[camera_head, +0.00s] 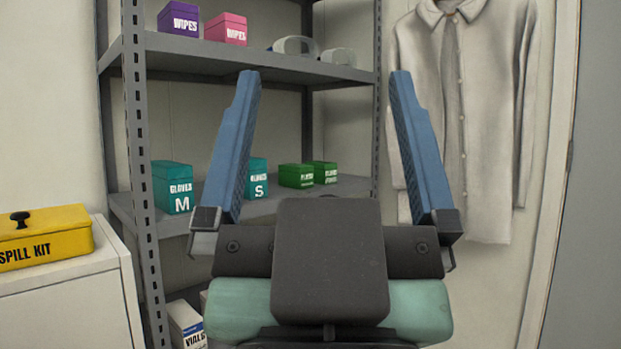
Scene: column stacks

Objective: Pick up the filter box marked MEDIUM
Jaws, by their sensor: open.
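I see no box on which I can read FILTER or MEDIUM. A teal box (173,188) marked GLOVES M stands on the middle shelf at the left. A smaller teal box (258,178) marked GLOVES S stands to its right, partly behind my left finger. Two green boxes, one at the left (296,176) and one at the right (325,173), stand further right; their print is too small to read surely. My gripper (325,75) is open and empty, its blue fingers pointing up in front of the shelves, apart from the boxes.
The grey shelf rack (135,150) has a front post at the left. Purple (180,20) and pink (226,28) WIPES boxes and goggles (296,46) are on the upper shelf. A yellow spill kit (46,240) sits on a cabinet (70,310). A lab coat (480,120) hangs right.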

